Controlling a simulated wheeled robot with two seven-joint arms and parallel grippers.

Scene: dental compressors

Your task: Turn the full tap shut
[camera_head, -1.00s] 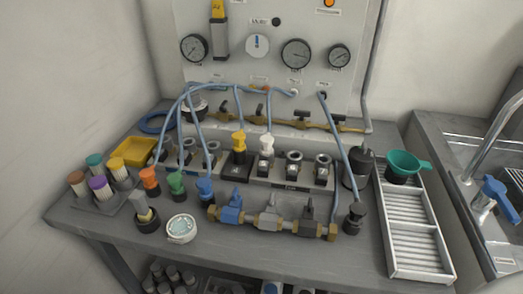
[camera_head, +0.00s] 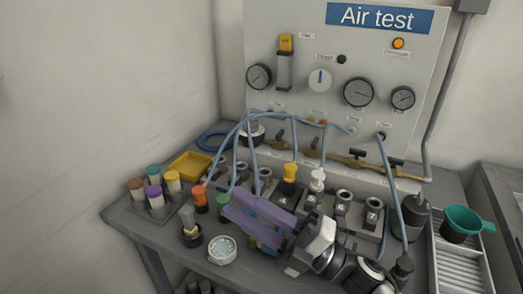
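Small taps with dark handles sit along the brass pipe (camera_head: 335,157) at the foot of the air test panel (camera_head: 440,60). The third tap (camera_head: 357,153) and the right-end tap (camera_head: 395,163) have handles lying across, roughly along the pipe. The labels are too small to read, so I cannot tell which is the full tap. My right gripper (camera_head: 236,205), purple with a white and black wrist, reaches in from the lower right over the bench front. It is below and left of those two taps. Its finger gap is not visible. It hides the front brass manifold. My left gripper is not in view.
Blue hoses (camera_head: 392,185) arch in front of the pipe. Black blocks with a yellow plug (camera_head: 290,172) and a white plug (camera_head: 317,176) stand between gripper and panel. A green funnel (camera_head: 462,220) is at right. A yellow tray (camera_head: 189,166) and coloured-cap jars stand at left.

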